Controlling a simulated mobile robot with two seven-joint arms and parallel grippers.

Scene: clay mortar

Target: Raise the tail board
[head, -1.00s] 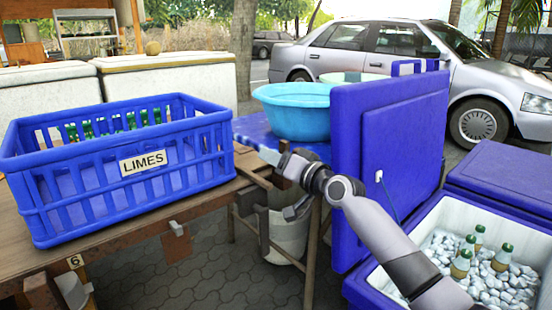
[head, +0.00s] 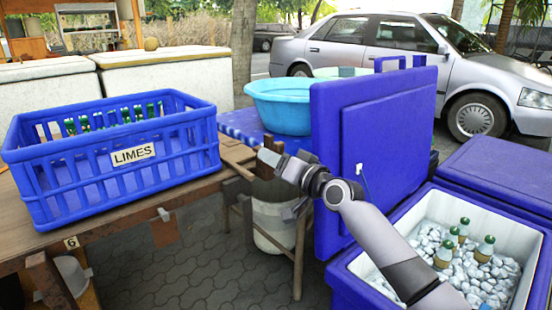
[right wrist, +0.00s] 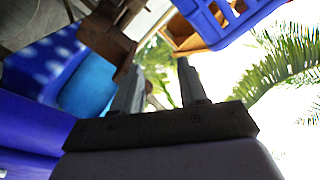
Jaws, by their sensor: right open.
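No part is clearly marked as the tail board. A dark wooden table (head: 112,207) stands at left, with a wooden bar and post (head: 265,165) at its right end. My right gripper (head: 284,182) is beside this post, its fingers apart. In the right wrist view the open fingers (right wrist: 160,85) have nothing visible between them. A dark wooden piece (right wrist: 108,38) lies close to the left finger; I cannot tell whether they touch. My left gripper is not in view.
A blue LIMES crate (head: 110,185) with green bottles sits on the table. A turquoise basin (head: 285,105) stands on a blue surface behind the post. A blue cooler's raised lid (head: 385,140) stands close right of my gripper. A pale bucket (head: 272,225) is below.

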